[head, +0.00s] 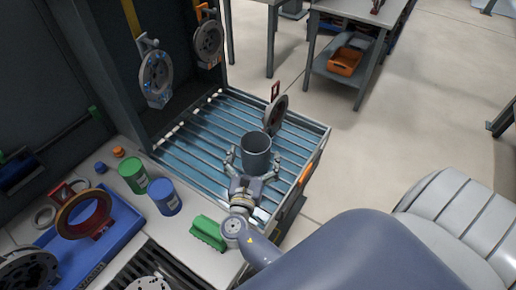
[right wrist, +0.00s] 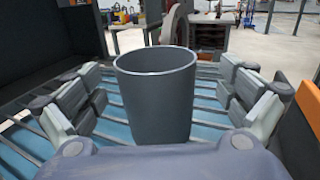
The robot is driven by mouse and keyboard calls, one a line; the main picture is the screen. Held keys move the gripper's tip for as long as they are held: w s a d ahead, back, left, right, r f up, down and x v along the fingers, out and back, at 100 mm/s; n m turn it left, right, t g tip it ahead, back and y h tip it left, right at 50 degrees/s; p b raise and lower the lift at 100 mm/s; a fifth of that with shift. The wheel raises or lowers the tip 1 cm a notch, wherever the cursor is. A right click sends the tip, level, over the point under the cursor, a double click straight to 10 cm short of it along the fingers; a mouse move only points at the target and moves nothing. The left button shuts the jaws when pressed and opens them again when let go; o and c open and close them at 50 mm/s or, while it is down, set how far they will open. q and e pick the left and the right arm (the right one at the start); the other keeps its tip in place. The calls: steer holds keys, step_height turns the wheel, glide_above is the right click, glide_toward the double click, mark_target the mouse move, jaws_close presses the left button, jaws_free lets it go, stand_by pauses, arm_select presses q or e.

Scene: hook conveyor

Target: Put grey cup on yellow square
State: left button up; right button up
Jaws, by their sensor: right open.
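The grey cup (head: 257,150) stands upright on the slatted blue tray (head: 190,141). It also shows in the right wrist view (right wrist: 156,95), large and in the centre. My right gripper (head: 256,155) is open, with one finger on each side of the cup. In the right wrist view the fingers (right wrist: 160,95) stand apart from the cup, with a gap on both sides. No yellow square is clearly visible in either view. My left gripper is not in view.
A grey disc part (head: 276,115) stands just behind the cup. Green (head: 133,175) and blue (head: 164,196) cans, a green brush-like block (head: 208,232) and a blue tray (head: 92,250) of parts lie to the left. Discs (head: 156,73) hang above the slatted tray's far side.

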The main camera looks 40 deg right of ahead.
mark_target(258, 133)
steer(key=shift+w+d+r, duration=0.1)
steer(key=shift+w+d, duration=0.05)
steer(key=shift+w, duration=0.15)
steer(key=p+x, duration=0.1)
steer(key=x, duration=0.1)
steer(key=r+p+x, duration=0.1)
steer(key=x, duration=0.1)
steer(key=shift+w, duration=0.2)
steer(key=shift+w+d, duration=0.25)
steer(key=shift+f, duration=0.15)
steer(key=c, duration=1.5)
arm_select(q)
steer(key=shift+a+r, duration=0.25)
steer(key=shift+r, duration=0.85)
arm_select(e)
steer(key=c, duration=0.3)
